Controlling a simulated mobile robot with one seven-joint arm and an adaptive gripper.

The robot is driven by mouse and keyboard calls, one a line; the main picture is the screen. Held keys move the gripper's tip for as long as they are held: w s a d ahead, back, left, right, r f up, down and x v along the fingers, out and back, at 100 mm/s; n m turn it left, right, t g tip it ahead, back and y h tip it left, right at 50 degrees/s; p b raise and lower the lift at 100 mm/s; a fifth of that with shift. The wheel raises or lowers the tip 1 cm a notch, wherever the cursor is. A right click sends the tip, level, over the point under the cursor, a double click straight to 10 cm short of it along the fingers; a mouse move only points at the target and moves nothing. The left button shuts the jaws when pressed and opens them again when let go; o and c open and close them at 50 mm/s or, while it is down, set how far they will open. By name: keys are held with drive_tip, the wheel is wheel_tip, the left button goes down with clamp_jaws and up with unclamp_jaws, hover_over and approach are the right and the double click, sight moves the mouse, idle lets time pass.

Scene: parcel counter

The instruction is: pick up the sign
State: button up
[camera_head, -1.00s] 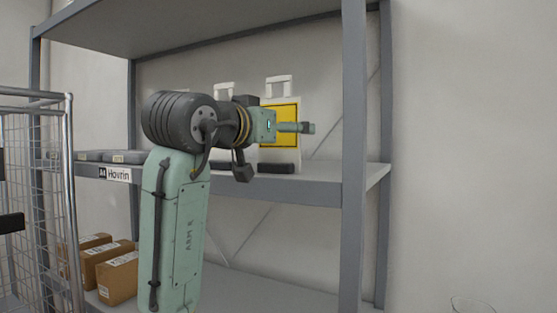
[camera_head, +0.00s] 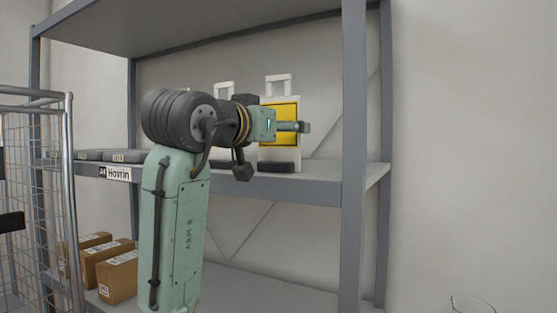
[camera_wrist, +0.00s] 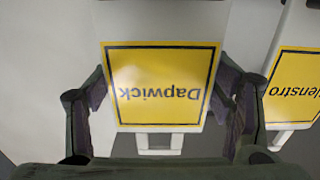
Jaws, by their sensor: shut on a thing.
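A white sign with a yellow panel (camera_head: 284,140), a white top handle and a dark foot stands upright on the shelf, partly hidden behind my gripper (camera_head: 303,127). In the wrist view its panel reads "Dapwick" upside down (camera_wrist: 160,72). My fingers stand at the left and right edges of this sign, and my gripper is shut on it. A second white sign stands to its left in the head view; its handle (camera_head: 224,89) shows above my arm, which hides most of it. In the wrist view its yellow panel (camera_wrist: 293,88) is cut off, reading "lenstro".
The grey shelf board (camera_head: 320,183) carries the signs; a grey upright post (camera_head: 353,150) stands to their right. Flat grey items (camera_head: 125,156) lie at the left above a "Hovrin" label (camera_head: 118,173). Brown boxes (camera_head: 118,277) sit below. A wire cage (camera_head: 35,190) stands at the left.

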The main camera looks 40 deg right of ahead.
drive_tip(key=shift+r, duration=0.15)
drive_tip(key=shift+r, duration=0.55)
wheel_tip(320, 180, up, 2)
drive_tip(key=shift+r+b, duration=0.1)
drive_tip(key=shift+b, duration=0.4)
drive_tip(key=s+a+r+b, duration=0.1)
drive_tip(key=s+a+b, duration=0.4)
drive_tip(key=s+a, duration=0.4)
drive_tip(key=s, duration=0.4)
drive_tip(key=shift+a+r, duration=0.2)
drive_tip(key=shift+a, duration=0.05)
drive_tip(key=shift+w, duration=0.15)
